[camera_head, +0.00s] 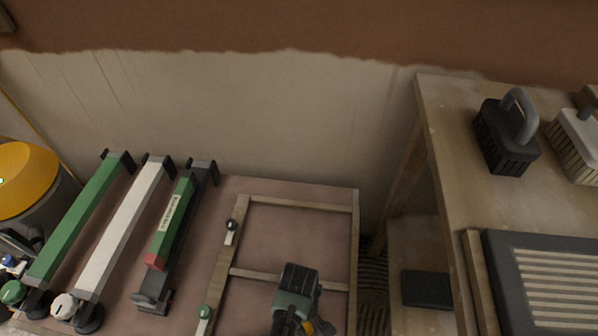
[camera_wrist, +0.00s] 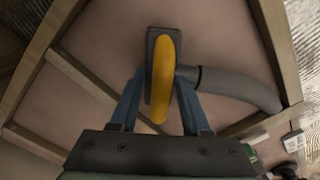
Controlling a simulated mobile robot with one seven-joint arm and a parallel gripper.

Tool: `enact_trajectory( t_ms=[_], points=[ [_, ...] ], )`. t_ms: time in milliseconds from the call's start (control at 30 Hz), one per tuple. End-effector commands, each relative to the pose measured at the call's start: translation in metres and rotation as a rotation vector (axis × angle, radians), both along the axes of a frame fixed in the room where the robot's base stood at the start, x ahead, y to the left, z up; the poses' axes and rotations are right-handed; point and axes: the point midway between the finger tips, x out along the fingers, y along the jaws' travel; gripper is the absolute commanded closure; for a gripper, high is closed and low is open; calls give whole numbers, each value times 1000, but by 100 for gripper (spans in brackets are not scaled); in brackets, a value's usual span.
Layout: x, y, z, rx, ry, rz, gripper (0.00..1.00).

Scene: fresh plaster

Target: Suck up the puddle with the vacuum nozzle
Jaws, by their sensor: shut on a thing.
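The vacuum nozzle (camera_wrist: 163,75) has a yellow grip and a dark grey flat head. My gripper (camera_wrist: 160,95) is shut on its yellow grip, with a blue finger on each side in the wrist view. A grey hose (camera_wrist: 237,87) runs from the nozzle to the right. In the head view my gripper (camera_head: 303,325) is at the bottom centre, over the wooden-framed pinkish panel, with a bit of yellow beside it. My arm hides most of the nozzle there. I cannot make out a puddle in either view.
A yellow-topped drum (camera_head: 24,182) stands at the left edge. A green bar (camera_head: 82,220), a white bar (camera_head: 125,228) and a green-red tool (camera_head: 172,228) lie left of the frame (camera_head: 290,204). A wooden bench (camera_head: 460,165) with black and white brushes stands right.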

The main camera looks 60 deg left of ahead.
Motion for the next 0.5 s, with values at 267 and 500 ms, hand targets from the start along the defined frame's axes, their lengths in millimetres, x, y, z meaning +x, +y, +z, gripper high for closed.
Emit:
enact_trajectory(
  t_ms=[267,500],
  points=[
    [0,4,37,3,-4,-3,100],
    [0,7,57,4,-5,-8,100]
  ],
)
